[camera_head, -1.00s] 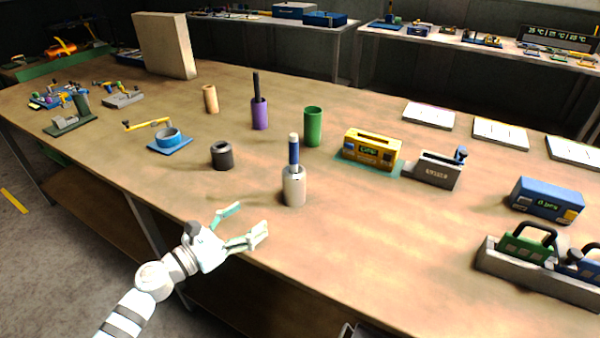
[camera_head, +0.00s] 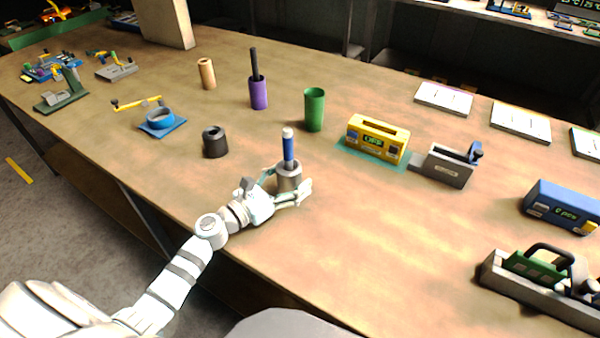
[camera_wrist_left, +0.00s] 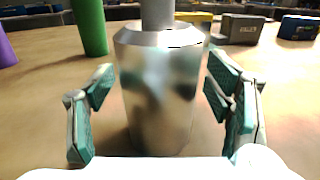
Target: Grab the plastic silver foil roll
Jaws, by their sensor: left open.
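The silver foil roll (camera_head: 289,180) stands upright on the table, with a blue rod with a pale tip (camera_head: 289,150) rising from its top. In the left wrist view the shiny silver roll (camera_wrist_left: 162,95) fills the middle of the picture. My left gripper (camera_head: 287,187) is open around it, one finger on each side. In the left wrist view a gap shows between the roll and each teal-padded finger, so the fingers do not touch it. My right gripper is not in view.
A black ring-shaped piece (camera_head: 215,142), a green cylinder (camera_head: 314,109), a purple holder (camera_head: 258,93) and a tan roll (camera_head: 207,74) stand behind. A yellow box (camera_head: 377,138) and grey box (camera_head: 447,166) are to the right. The table front right of the gripper is clear.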

